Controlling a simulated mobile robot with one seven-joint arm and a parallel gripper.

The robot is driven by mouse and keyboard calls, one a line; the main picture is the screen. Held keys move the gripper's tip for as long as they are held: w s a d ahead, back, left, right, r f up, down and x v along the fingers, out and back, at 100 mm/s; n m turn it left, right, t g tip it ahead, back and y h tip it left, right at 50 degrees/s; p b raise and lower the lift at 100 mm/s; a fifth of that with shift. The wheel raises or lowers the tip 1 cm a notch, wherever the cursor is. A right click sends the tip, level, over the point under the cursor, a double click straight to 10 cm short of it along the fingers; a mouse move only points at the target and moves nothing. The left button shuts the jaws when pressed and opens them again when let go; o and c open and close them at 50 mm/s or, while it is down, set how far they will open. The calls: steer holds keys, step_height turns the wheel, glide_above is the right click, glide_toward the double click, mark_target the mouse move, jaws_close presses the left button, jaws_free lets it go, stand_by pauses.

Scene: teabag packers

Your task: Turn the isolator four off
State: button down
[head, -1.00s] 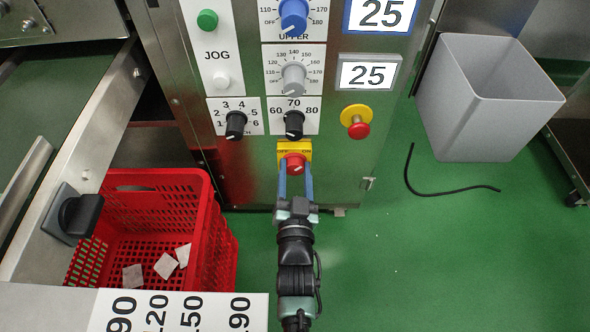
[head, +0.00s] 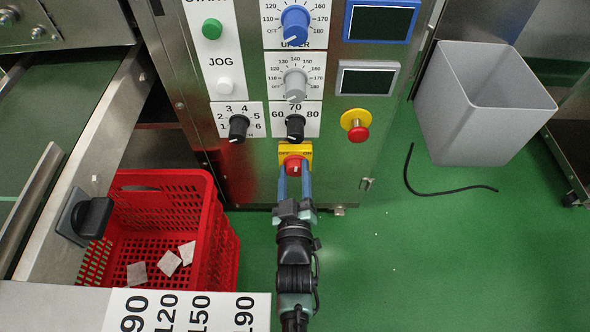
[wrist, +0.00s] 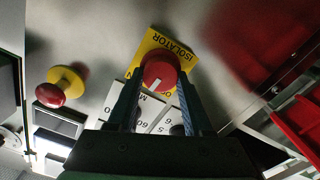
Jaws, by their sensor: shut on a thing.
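The isolator is a red rotary knob (head: 293,163) on a yellow plate (head: 305,149) low on the steel control panel, with OFF and ON lettering partly covered. My gripper (head: 294,178) reaches up to it from below and is shut on the knob, one blue-grey finger on each side. In the wrist view the red knob (wrist: 159,70) sits between my fingertips (wrist: 159,90), and the plate (wrist: 181,51) reads ISOLATOR upside down. A pale mark on the knob's face points down and slightly left there. The upper display (head: 381,21) and lower display (head: 368,80) are dark.
A red emergency button (head: 358,133) on a yellow base is right of the isolator. Black dials (head: 295,127) sit just above. A red crate (head: 160,200) stands left, a grey bin (head: 480,110) right. A black cable (head: 440,190) lies on the green floor.

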steer(key=n, duration=0.5)
steer(key=shift+f+n, duration=0.15)
steer(key=shift+n, duration=0.15)
steer(key=shift+a+f+n, duration=0.1)
steer(key=shift+n, duration=2.1)
steer(key=shift+c, duration=1.5)
jaws_free()
steer(key=s+p, duration=0.5)
steer(key=s, duration=0.8)
